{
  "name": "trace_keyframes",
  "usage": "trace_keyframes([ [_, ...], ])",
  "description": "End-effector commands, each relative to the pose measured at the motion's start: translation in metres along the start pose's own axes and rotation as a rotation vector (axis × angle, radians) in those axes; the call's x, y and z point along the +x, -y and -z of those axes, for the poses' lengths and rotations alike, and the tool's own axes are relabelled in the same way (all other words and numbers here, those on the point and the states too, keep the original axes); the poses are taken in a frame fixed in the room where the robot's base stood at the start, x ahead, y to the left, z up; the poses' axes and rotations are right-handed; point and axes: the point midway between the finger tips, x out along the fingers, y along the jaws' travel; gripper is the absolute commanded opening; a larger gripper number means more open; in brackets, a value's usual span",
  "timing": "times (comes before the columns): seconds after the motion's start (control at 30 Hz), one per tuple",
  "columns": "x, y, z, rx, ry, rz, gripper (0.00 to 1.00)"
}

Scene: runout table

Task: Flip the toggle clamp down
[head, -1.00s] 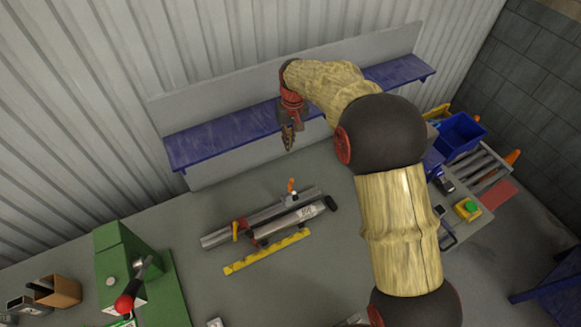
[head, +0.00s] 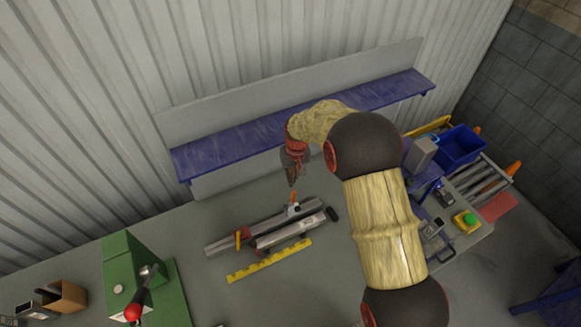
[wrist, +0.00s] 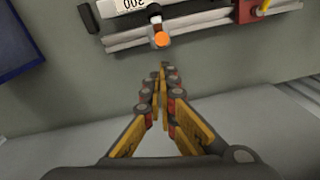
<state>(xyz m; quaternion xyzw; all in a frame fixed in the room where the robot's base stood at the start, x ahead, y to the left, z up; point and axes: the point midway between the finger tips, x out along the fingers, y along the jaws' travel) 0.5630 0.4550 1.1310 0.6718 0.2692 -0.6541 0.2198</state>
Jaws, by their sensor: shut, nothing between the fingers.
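The toggle clamp (head: 293,208) is a small metal clamp with an orange-tipped handle, at the far side of the grey metal fixture (head: 265,230) on the table. Its handle stands up, and the orange tip (wrist: 161,39) faces the camera in the wrist view. My gripper (head: 292,184) is shut and empty, pointing down just above and behind the orange tip. In the wrist view its fingertips (wrist: 163,69) lie close together, just short of the tip in the picture. I cannot tell whether they touch it; a gap seems to show.
A green press (head: 130,275) with a red-knobbed lever stands at the left. A blue shelf (head: 230,140) runs along the wall behind my gripper. A blue bin (head: 459,147) stands at the right.

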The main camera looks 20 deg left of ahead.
Motion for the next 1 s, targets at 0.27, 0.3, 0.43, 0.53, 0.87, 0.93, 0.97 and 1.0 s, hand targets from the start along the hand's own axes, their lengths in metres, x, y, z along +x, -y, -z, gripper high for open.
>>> trace_keyframes([
  [0.27, 0.003, 0.000, -0.012, 0.000, 0.001, 0.000, 0.00],
  [0.3, 0.003, 0.000, -0.012, 0.000, 0.001, 0.000, 0.00],
  [0.43, 0.003, 0.000, -0.012, 0.000, 0.001, 0.000, 0.00],
  [0.53, 0.003, 0.000, -0.012, 0.000, 0.001, 0.000, 0.00],
  [0.87, 0.005, -0.001, -0.018, -0.001, -0.037, 0.008, 0.00],
  [0.93, 0.004, -0.001, -0.018, -0.002, -0.044, 0.009, 0.00],
  [0.97, 0.004, -0.001, -0.018, -0.002, -0.046, 0.010, 0.00],
  [1.0, 0.004, -0.001, -0.018, -0.002, -0.050, 0.010, 0.00],
])
